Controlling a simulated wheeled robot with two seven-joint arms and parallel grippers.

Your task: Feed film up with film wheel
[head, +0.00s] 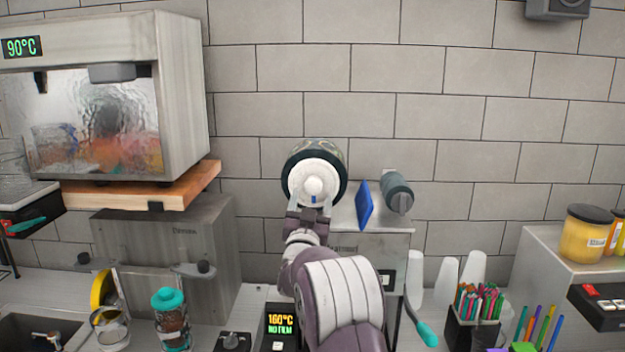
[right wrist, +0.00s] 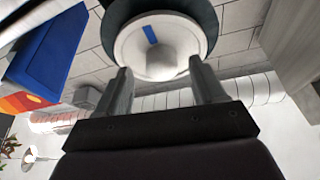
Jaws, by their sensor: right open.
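The film wheel (head: 314,178) is a round white disc with a knob, backed by a dark green roll, on top of the cup sealer (head: 396,245). The sealer's display reads 160°C and NO FILM. My right gripper (head: 309,205) is at the lower part of the wheel. In the right wrist view its two fingers (right wrist: 162,88) are apart, with the wheel's white knob (right wrist: 168,62) between or just beyond their tips. I cannot tell if they touch it. My left gripper is not in view.
A blue panel (head: 364,205) and a grey-green roller (head: 398,192) stand right of the wheel. A steamer cabinet (head: 180,95) is at the left on a wooden board (head: 150,190). A straw holder (head: 472,330) and stacked white cups (head: 446,275) are at the right.

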